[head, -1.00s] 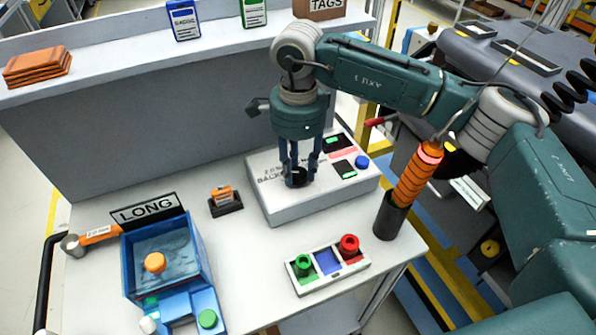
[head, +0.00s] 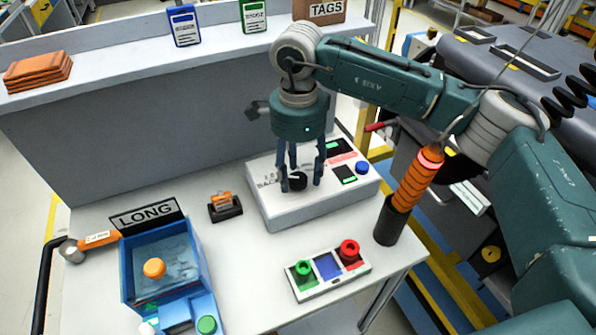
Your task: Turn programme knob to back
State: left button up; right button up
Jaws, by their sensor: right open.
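The programme knob (head: 297,181) is a black round knob on top of the light grey dashboard box (head: 300,210), in the middle of the head view. A white mark shows on the knob, pointing towards the left. Lettering on the box beside it is partly hidden by the fingers. My right gripper (head: 300,182) comes down from above with its fingers apart, one on each side of the knob. I cannot tell whether a finger touches it. My left gripper is not in view.
The box also carries a blue button (head: 361,167) and small dark displays. A tray with green and red knobs (head: 330,285) lies in front. An orange-handled tool stands in a black holder (head: 389,222) at the right. A blue bin (head: 130,290) stands at the left.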

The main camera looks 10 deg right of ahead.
aim_at(298, 178)
notch_tip(298, 178, up, 12)
jog(key=shift+f, duration=0.2)
dwell(0.4)
